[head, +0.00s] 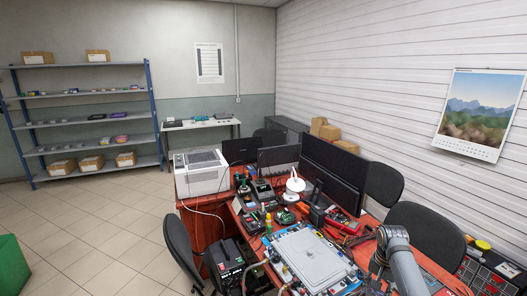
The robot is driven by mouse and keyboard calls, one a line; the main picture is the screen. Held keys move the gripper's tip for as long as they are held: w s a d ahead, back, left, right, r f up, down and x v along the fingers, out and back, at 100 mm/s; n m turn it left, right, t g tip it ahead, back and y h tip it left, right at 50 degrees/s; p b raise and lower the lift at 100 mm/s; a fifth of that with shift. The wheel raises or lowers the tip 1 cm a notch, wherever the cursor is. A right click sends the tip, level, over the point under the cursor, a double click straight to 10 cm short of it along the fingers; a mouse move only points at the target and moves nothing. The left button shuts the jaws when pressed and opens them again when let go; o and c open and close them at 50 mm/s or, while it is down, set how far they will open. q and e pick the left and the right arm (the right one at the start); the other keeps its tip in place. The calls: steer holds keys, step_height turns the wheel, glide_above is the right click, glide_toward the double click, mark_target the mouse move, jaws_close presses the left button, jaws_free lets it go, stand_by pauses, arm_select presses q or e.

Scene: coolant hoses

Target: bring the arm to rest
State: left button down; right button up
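A grey arm of mine (402,262) reaches in at the bottom right, over the right end of the red work table (200,232). Its gripper end is small and dark against the clutter, and I cannot make out the fingers or whether they hold anything. My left gripper is not in view. A light grey plate unit (305,256) with fittings around its edge lies on the table, left of the arm and apart from its visible links. Pale hose-like curves (254,270) run at its left side; their ends are too small to tell.
Dark monitors (333,170) and a white lamp (294,186) stand behind the plate. A black device (226,262) is at its left. Chairs (183,252) flank the table. Tools crowd the tabletop. Open tiled floor (110,235) lies left, with a green box (12,268) and shelves (85,120).

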steer(key=s+a+f+n+t+h, duration=0.1)
steer(key=s+a+f+n, duration=0.2)
steer(key=s, duration=0.3)
steer(key=s+a+f+n+t, duration=0.1)
steer(key=s+a+f+n, duration=0.1)
steer(key=s+a+f, duration=0.35)
steer(key=s+a+r+n+t, duration=0.15)
steer(key=s+r, duration=0.25)
steer(key=s, duration=0.4)
steer(key=s+a+r+n, duration=0.2)
steer(key=s+r+n, duration=0.15)
steer(key=s, duration=0.45)
steer(key=s+d+f+m+g, duration=0.1)
steer(key=d+f, duration=0.1)
steer(key=f, duration=1.2)
steer(key=s+d+f+g, duration=0.1)
steer(key=s+f, duration=0.1)
steer(key=f, duration=1.3)
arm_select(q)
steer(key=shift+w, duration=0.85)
arm_select(e)
steer(key=s+d+f, duration=0.1)
steer(key=s+f, duration=1.3)
steer(key=s, duration=0.3)
steer(key=shift+s, duration=0.15)
steer(key=shift+d+g, duration=0.15)
steer(key=shift+g, duration=0.1)
